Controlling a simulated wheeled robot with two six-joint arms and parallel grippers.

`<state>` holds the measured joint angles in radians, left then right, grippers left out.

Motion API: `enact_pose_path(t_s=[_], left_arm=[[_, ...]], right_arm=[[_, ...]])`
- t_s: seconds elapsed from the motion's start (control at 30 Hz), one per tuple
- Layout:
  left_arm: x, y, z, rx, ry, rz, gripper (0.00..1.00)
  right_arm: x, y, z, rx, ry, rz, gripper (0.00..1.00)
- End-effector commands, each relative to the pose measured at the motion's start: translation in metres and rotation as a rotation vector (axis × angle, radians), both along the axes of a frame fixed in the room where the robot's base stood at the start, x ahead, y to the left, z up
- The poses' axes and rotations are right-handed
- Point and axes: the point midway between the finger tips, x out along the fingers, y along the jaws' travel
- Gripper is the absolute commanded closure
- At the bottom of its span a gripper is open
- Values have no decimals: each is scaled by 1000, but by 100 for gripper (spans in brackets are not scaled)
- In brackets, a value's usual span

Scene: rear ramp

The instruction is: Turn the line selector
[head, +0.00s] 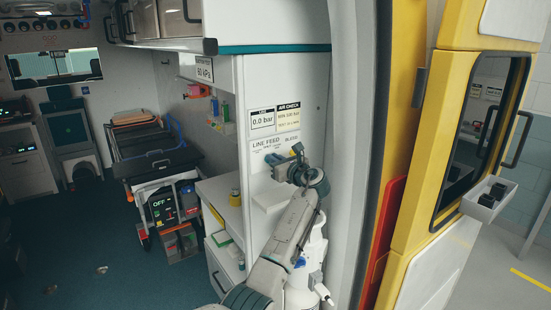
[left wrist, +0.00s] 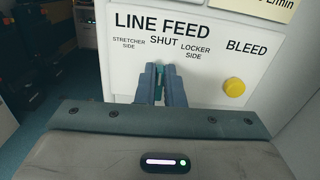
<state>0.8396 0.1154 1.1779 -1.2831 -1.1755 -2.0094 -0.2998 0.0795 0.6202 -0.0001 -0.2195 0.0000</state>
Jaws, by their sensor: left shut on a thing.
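The line selector (left wrist: 159,84) is a small green handle on the white LINE FEED panel (head: 278,141), mostly hidden by my fingers. It sits below the word SHUT, between STRETCHER SIDE and LOCKER SIDE, and looks in line with SHUT. My left gripper (head: 278,161) is at the panel, also seen in the left wrist view (left wrist: 162,84), with its two fingers shut on the selector from either side. The yellow BLEED button (left wrist: 234,87) is to the right, apart from the fingers. A LINE display (head: 262,119) above reads 0.0 bar. My right gripper is not in view.
An AIR CHECK label (head: 288,116) is beside the display. A white counter (head: 222,197) is left of the panel. A stretcher (head: 140,142) stands deeper inside. The yellow door (head: 448,105) is at the right. The teal floor (head: 105,240) at the left is mostly clear.

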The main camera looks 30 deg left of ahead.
Motion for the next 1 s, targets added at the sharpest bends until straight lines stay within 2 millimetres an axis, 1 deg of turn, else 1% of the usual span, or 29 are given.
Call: enact_pose_path(t_s=[0.17,0.7,1.0], left_arm=[[-1,1,-2,-39,-97,0,100],[-7,3,-5,-208,-505,0,100],[-9,4,-4,-266,-648,-1,100]], right_arm=[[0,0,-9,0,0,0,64],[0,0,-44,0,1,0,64],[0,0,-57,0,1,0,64]])
